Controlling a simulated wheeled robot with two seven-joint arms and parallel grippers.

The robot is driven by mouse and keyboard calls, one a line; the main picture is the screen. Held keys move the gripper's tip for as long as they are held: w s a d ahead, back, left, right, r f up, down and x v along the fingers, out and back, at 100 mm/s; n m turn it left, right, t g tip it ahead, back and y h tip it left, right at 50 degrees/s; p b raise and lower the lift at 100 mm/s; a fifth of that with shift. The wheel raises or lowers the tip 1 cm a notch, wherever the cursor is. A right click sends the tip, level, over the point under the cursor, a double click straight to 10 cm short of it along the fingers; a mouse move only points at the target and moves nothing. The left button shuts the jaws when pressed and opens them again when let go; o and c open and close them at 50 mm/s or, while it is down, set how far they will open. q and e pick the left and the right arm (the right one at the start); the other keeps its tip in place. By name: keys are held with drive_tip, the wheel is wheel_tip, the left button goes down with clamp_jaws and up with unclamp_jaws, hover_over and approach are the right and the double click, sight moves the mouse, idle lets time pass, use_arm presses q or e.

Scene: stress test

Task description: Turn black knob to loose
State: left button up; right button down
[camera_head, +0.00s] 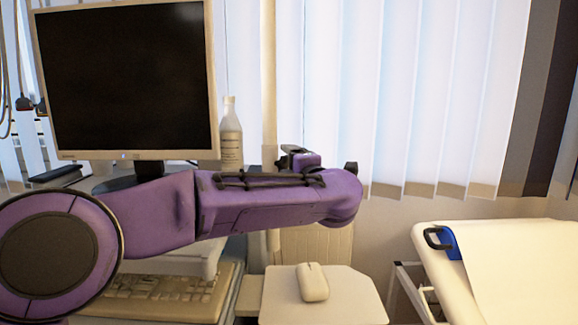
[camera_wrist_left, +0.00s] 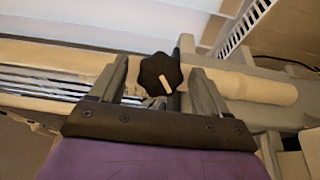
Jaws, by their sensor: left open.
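The black knob (camera_wrist_left: 158,74) is a lobed dial with a white pointer mark, seen in the left wrist view near the middle. It sits on a pale beige bar or housing. My left gripper (camera_wrist_left: 159,82) is open, with one finger on each side of the knob in that picture. I cannot tell whether either finger touches it. In the head view my purple left arm crosses from the left, with its wrist end in front of the window blinds. The knob cannot be made out there. My right gripper is in neither view.
In the head view a monitor (camera_head: 130,80) stands at the left, with a white bottle (camera_head: 231,138) beside it. A keyboard (camera_head: 160,297) and a mouse (camera_head: 313,282) lie below my arm. A white padded bed (camera_head: 515,265) is at the right.

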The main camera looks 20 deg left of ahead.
use_arm(q)
drive_tip(key=c, duration=1)
drive_tip(key=n+g+y+b, duration=0.2)
drive_tip(key=n+y+b, duration=0.1)
drive_tip(key=n, duration=0.5)
drive_tip(key=n+g+y+b, duration=0.1)
drive_tip(key=n+y+b, duration=0.2)
drive_tip(key=n, duration=0.5)
drive_tip(key=f+n+g+y+b, duration=0.1)
drive_tip(key=n+g+y+b, duration=0.1)
drive_tip(key=n+y, duration=0.3)
drive_tip(key=shift+w+d+n+g+b, duration=0.1)
drive_tip(key=shift+w+n+g+b, duration=0.1)
drive_tip(key=shift+n+b, duration=0.45)
drive_tip(key=shift+w+d+n+g+b, duration=0.15)
drive_tip(key=shift+n+b, duration=0.1)
drive_tip(key=shift+n, duration=0.7)
drive_tip(key=shift+c, duration=0.2)
drive_tip(key=shift+a+y, duration=0.1)
drive_tip(key=shift+y, duration=0.2)
